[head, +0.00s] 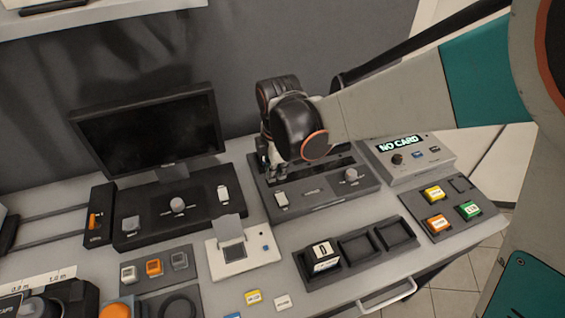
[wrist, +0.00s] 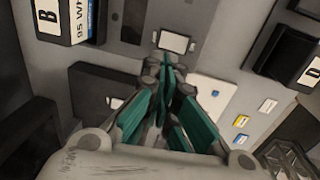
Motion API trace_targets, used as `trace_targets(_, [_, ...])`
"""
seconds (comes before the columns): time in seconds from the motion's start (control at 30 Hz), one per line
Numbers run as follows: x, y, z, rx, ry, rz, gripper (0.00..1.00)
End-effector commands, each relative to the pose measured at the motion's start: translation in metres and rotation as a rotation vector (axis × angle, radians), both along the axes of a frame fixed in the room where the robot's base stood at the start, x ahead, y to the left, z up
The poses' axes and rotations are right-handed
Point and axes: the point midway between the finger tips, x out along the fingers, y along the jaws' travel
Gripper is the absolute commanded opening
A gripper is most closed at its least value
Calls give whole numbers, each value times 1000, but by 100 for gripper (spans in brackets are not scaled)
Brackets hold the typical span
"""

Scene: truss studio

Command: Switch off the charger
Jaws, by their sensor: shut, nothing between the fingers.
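A grey unit (head: 318,201) with a dark recessed strip, a round knob and a pale rocker switch (head: 281,200) sits on the bench; it looks like the charger, but no label is readable. The same pale rocker shows in the wrist view (wrist: 175,42), just beyond my fingertips. My gripper (head: 273,165) hangs over the left part of this unit, and my arm hides its back. In the wrist view my gripper (wrist: 166,66) is shut and empty, with its teal fingers together. Whether the tips touch anything cannot be told. The rocker's on or off position is not readable.
Left is a black panel (head: 150,224) with its own rocker, before a monitor (head: 150,130). A white plate (head: 262,251) lies in front. Right are a "NO CARD" box (head: 425,168) and black bays (head: 345,277). A battery marked B (wrist: 68,22) stands near my gripper.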

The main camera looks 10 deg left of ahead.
Motion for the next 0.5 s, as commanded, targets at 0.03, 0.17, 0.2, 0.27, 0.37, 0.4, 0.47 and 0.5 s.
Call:
trace_targets(0.03, [0,0,13,0,0,0,0])
trace_targets(0.17, [2,1,34,0,0,1,0])
trace_targets(0.2, [3,2,39,0,0,1,0])
trace_targets(0.27, [3,2,45,0,0,1,0])
trace_targets(0.37, [3,2,51,0,0,2,0])
trace_targets(0.4, [3,2,53,0,0,2,0])
trace_targets(0.47, [3,2,54,0,0,2,0])
trace_targets(0.5, [3,2,54,0,0,2,0])
